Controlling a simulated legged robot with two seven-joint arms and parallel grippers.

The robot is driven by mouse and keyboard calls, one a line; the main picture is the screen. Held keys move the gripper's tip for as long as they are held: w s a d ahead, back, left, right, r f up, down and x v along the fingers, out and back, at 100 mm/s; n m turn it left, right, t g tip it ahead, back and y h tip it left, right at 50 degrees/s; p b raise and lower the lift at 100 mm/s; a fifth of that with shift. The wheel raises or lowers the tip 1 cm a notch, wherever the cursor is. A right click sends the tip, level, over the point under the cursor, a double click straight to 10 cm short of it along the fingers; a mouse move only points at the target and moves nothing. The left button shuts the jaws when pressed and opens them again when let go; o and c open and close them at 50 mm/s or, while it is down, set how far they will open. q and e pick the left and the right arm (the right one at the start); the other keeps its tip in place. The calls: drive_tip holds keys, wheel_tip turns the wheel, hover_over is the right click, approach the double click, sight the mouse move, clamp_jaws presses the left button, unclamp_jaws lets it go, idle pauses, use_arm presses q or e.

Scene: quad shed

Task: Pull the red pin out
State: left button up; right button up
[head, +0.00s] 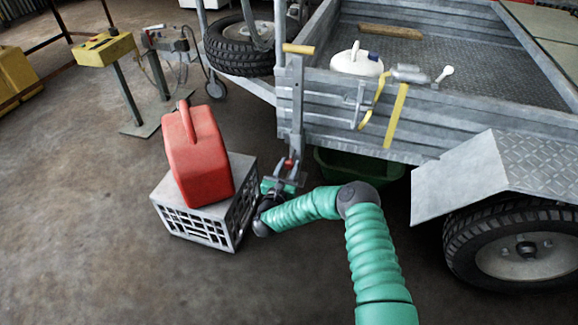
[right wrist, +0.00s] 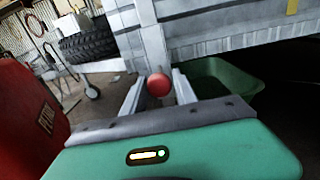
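The red pin shows as a round red knob (right wrist: 158,84) in the right wrist view, low on the trailer's upright lever post. In the head view the knob (head: 289,163) is small, just above my gripper. My right gripper (right wrist: 158,90) has its two grey fingers apart, one on each side of the knob. It also shows in the head view (head: 287,172) at the foot of the post. I cannot tell whether the fingers touch the knob. The pin's shaft is hidden behind the knob. My left gripper is not in either view.
A red fuel can (head: 198,155) stands on a grey crate (head: 207,226) just left of my right gripper. A green tub (head: 355,168) sits under the grey trailer (head: 345,100). The trailer wheel (head: 525,246) is at right. Open floor lies at lower left.

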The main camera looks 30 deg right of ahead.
drive_tip(key=shift+o, duration=1.1)
drive_tip(key=shift+d+f, duration=0.1)
drive_tip(key=shift+f, duration=0.05)
drive_tip(key=shift+o, duration=0.3)
drive_tip(key=shift+a+r, duration=0.3)
drive_tip(key=shift+a, duration=0.1)
drive_tip(key=shift+s+a+p, duration=0.25)
drive_tip(key=shift+a+p, duration=0.05)
drive_tip(key=shift+p, duration=0.1)
drive_tip(key=p+v, duration=1)
drive_tip(key=v, duration=0.6)
drive_tip(key=shift+p, duration=0.35)
drive_tip(key=shift+f, duration=0.1)
